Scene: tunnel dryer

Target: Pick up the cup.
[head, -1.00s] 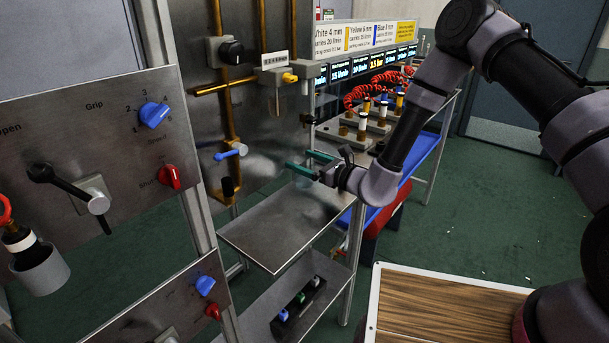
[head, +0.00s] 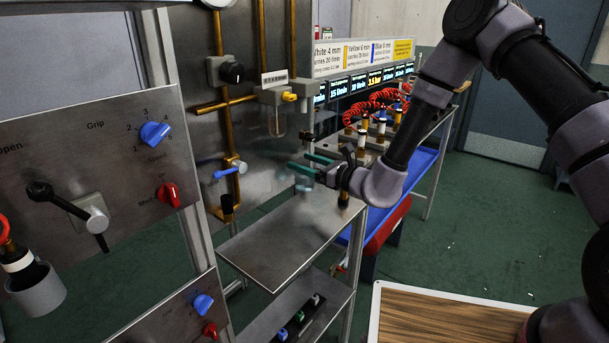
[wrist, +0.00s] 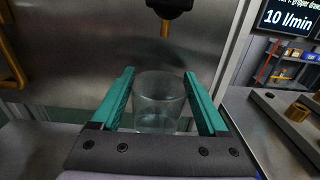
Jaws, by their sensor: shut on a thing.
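The cup (wrist: 158,97) is a clear, see-through beaker-like vessel. In the wrist view it stands upright between the two green fingers of my gripper (wrist: 160,100), which is shut on it. In the head view my gripper (head: 306,170) is over the metal shelf (head: 290,240), and the cup (head: 304,183) shows only faintly between the fingers. The cup appears to be above the shelf surface; the exact gap is hard to judge.
A steel panel with brass pipes, a blue-handled valve (head: 230,170) and a clear bowl under a fitting (head: 277,122) stands behind the shelf. Control panels (head: 100,150) are at the left.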

